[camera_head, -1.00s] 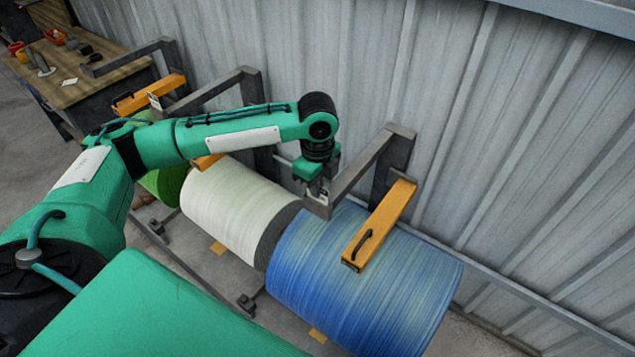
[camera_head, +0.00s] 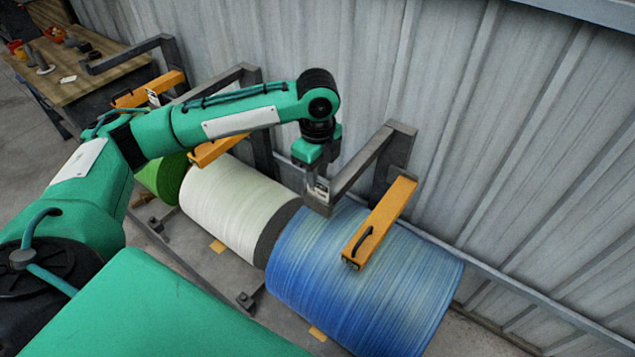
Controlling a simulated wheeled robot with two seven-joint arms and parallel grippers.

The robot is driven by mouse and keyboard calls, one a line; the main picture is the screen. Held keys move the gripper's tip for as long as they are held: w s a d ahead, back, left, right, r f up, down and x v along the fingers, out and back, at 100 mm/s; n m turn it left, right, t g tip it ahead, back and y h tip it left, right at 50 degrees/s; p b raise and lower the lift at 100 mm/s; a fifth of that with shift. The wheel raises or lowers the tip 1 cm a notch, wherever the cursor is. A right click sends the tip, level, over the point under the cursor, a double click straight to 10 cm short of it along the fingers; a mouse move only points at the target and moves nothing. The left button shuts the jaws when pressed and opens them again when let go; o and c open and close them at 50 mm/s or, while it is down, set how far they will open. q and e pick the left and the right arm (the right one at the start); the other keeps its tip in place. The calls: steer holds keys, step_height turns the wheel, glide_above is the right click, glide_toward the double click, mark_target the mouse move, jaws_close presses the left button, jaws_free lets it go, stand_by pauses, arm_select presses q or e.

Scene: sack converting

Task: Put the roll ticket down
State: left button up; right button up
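My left gripper (camera_head: 317,184) points down at that same spot, right against the ticket. Its fingers are small and partly merge with the ticket and bracket, so I cannot tell whether they are closed on it or apart from it. My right gripper is not in view.
A white roll (camera_head: 235,205) and a green roll (camera_head: 165,178) lie left of the blue one. Orange bars with black handles, one over the blue roll (camera_head: 380,222), project from the brackets (camera_head: 365,165). A corrugated wall (camera_head: 500,130) stands behind. A wooden table (camera_head: 85,75) is at upper left.

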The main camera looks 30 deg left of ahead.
arm_select(q)
step_height(320, 180, up, 9)
steer(key=b, duration=0.1)
steer(key=shift+f+b, duration=0.15)
steer(key=shift+b, duration=0.2)
steer(key=shift+f, duration=0.1)
